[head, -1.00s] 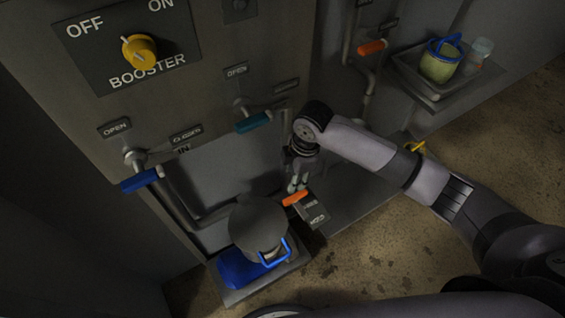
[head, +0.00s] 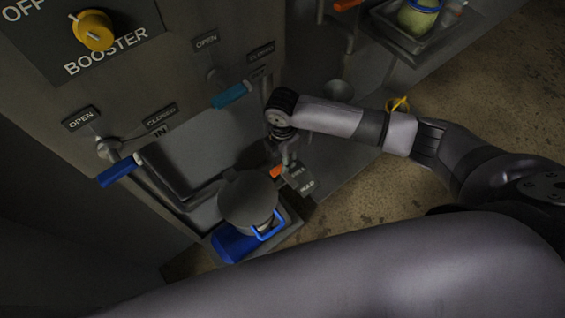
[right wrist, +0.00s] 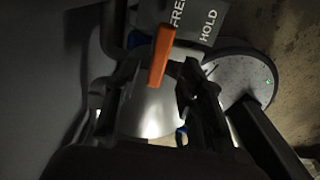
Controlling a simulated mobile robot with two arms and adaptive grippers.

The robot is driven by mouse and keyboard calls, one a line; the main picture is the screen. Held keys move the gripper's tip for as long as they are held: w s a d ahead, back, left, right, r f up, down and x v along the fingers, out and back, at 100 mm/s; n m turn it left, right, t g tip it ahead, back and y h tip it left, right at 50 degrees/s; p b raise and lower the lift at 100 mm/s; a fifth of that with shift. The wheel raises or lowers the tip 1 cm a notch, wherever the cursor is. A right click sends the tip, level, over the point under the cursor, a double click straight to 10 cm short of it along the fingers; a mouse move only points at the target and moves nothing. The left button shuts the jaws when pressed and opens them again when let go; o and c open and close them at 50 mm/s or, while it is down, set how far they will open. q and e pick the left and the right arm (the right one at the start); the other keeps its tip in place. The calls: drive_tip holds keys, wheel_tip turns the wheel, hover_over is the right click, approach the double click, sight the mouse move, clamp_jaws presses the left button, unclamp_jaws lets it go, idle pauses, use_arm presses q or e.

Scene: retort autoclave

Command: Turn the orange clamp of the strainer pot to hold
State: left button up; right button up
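The strainer pot (head: 248,200) is a grey, round-lidded vessel with a blue handle, low on the machine. The orange clamp (right wrist: 161,55) is a short lever beside a label plate (right wrist: 205,22) reading FREE and HOLD; the lever lies beside the FREE word. In the head view the clamp (head: 276,172) is partly hidden by my right gripper (head: 288,156). In the right wrist view my right gripper (right wrist: 159,78) is open, its two fingers on either side of the lever, with visible gaps. Whether the fingers reach its depth is unclear. My left gripper is out of view.
Blue levers (head: 119,172) and a teal lever (head: 231,95) stick out from the panel nearby. A yellow BOOSTER knob (head: 92,31) is at upper left. A tray (head: 410,38) with a green container is at upper right. Open floor lies right of the pot.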

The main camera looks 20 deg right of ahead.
drive_tip(key=shift+f, duration=2.15)
drive_tip(key=shift+c, duration=0.2)
clamp_jaws()
